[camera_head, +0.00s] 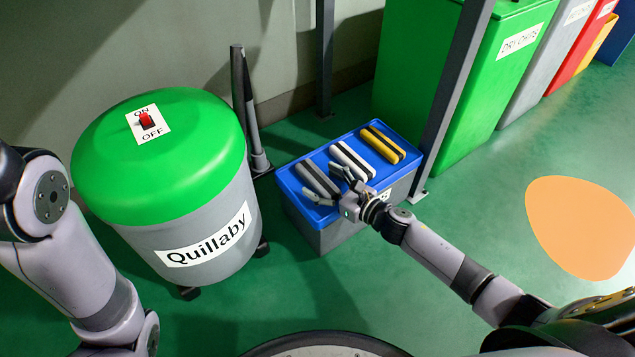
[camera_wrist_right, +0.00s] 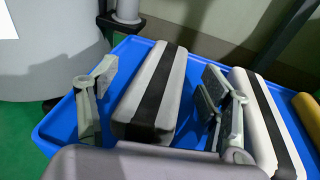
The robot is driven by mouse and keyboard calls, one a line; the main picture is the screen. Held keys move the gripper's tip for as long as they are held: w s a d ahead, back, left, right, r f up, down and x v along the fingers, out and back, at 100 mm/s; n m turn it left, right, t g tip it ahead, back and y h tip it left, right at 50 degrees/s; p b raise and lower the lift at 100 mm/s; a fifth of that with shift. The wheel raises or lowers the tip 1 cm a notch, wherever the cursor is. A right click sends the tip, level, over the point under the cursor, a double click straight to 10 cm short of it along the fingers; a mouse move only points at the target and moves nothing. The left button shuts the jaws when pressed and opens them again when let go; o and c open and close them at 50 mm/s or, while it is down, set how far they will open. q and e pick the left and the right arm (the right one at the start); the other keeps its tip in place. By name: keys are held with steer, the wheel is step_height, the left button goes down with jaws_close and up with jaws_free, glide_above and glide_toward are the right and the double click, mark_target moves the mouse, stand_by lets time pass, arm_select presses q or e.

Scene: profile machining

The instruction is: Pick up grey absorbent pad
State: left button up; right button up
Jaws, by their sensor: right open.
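The grey absorbent pad (camera_head: 312,176), a long grey block with a black stripe along its top, lies at the left end of a blue tray-like top (camera_head: 291,189). My right gripper (camera_head: 328,184) is open and empty over the near end of this pad. In the right wrist view the grey pad (camera_wrist_right: 137,92) lies between the two spread fingers, with a visible gap on each side. The right finger sits in the space between the grey pad and the white pad (camera_wrist_right: 248,97). My left gripper is out of view.
The white pad and a yellow pad (camera_head: 383,143) lie to the right on the same top, over a grey bin (camera_head: 335,233). A green-lidded "Quillaby" drum (camera_head: 205,225) stands close on the left. A dark post (camera_head: 452,85) rises at the right. Floor in front is clear.

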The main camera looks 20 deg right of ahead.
steer(key=shift+c, duration=0.3)
steer(key=c, duration=1.2)
